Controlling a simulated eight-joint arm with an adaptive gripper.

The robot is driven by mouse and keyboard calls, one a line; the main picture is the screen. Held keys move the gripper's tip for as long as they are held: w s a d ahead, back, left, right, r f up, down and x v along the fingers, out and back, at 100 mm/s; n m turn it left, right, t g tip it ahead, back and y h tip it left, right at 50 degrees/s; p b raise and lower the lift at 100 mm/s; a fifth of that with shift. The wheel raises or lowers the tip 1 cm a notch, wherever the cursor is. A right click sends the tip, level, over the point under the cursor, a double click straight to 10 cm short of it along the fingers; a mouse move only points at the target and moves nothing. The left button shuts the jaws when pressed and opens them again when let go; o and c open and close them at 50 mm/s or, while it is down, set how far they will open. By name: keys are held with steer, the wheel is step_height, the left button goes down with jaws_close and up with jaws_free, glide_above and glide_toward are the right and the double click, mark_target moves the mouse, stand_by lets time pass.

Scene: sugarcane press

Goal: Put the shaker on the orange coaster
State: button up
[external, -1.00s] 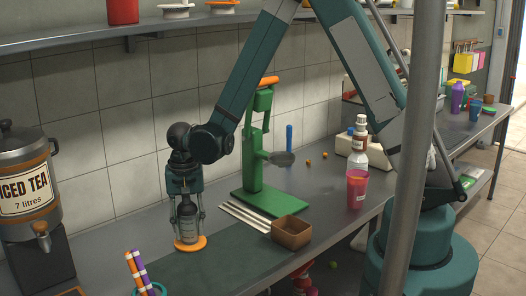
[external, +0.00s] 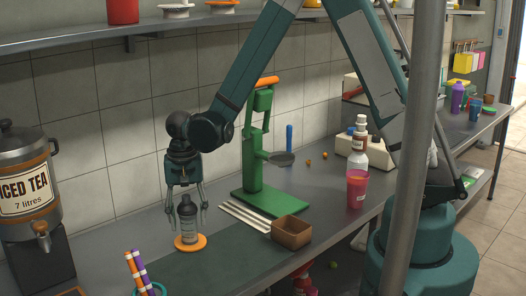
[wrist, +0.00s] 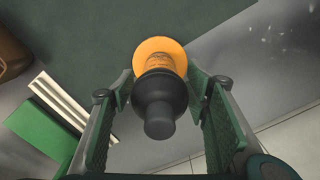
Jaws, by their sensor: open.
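The shaker (external: 188,222), a grey bottle with a dark cap, stands upright on the orange coaster (external: 190,245) on the counter. The coaster's rim shows around the shaker's foot. My gripper (external: 187,206) is open above the shaker, its two fingers on either side of the cap. In the wrist view the shaker (wrist: 158,100) is seen from above between my spread fingers, with a gap on both sides. The orange coaster (wrist: 158,45) shows behind it there.
A green press (external: 255,160) stands to the right on its green base, with pale sticks (external: 245,216) and a brown box (external: 291,232) beside it. An iced tea dispenser (external: 28,190) is at the left. A cup with striped straws (external: 150,289) is in front.

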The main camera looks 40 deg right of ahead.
mark_target(188, 195)
steer(key=shift+r, duration=4.5)
steer(key=shift+r, duration=0.1)
steer(key=shift+s+d+r, duration=0.1)
steer(key=shift+d+r, duration=0.3)
steer(key=shift+r, duration=0.05)
steer(key=s+d+r+n+t, duration=0.2)
steer(key=s+d+r, duration=0.4)
steer(key=d+r, duration=0.3)
steer(key=s+d+r+n+t, duration=0.25)
steer(key=s+d+r, duration=0.35)
steer(key=d+r, duration=0.35)
steer(key=s+d+r+n+t, duration=0.2)
steer(key=s+d, duration=0.4)
steer(key=s, duration=0.2)
steer(key=shift+d+t, duration=0.35)
steer(key=shift+o, duration=0.5)
steer(key=shift+r, duration=0.1)
